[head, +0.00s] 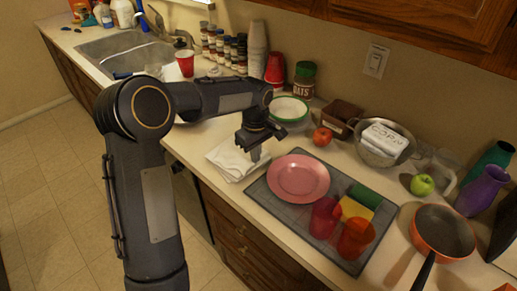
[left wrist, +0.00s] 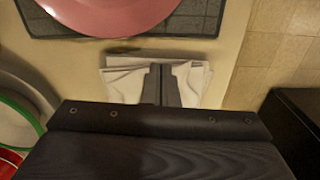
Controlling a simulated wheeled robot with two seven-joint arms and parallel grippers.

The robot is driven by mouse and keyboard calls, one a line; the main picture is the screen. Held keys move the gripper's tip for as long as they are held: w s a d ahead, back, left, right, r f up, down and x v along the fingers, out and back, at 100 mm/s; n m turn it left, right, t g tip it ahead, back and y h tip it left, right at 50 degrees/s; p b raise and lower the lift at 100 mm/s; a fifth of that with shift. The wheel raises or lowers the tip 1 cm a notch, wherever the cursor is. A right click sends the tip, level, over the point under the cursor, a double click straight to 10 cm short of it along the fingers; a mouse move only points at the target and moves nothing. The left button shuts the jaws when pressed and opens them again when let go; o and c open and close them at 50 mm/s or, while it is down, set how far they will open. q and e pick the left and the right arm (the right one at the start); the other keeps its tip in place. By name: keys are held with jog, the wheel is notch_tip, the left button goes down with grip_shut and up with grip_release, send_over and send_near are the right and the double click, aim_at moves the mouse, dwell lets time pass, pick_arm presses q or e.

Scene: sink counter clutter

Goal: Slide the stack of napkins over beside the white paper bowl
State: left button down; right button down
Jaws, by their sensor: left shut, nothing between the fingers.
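The stack of white napkins (head: 227,160) lies near the front edge of the counter, left of the pink plate. It also shows in the left wrist view (left wrist: 122,86), slightly fanned. My left gripper (head: 255,155) is shut and empty, pointing down at the napkins' right part in the head view. In the left wrist view its fingers (left wrist: 161,84) overlap the stack; I cannot tell whether they touch it. My right gripper is not in view.
The pink plate (head: 299,178) sits on a dark drying mat (head: 262,199) close to the napkins, with red cups (head: 324,217) on it. The green-rimmed bowl (head: 289,108) and a red apple (head: 322,137) are farther back. A strip of bare counter lies between napkins and bowls.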

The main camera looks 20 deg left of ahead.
aim_at(256, 174)
pick_arm(q)
notch_tip(256, 174, down, 6)
jog(key=shift+d+r+p, duration=0.1)
jog(key=shift+r+p, duration=0.05)
jog(key=shift+p, duration=0.25)
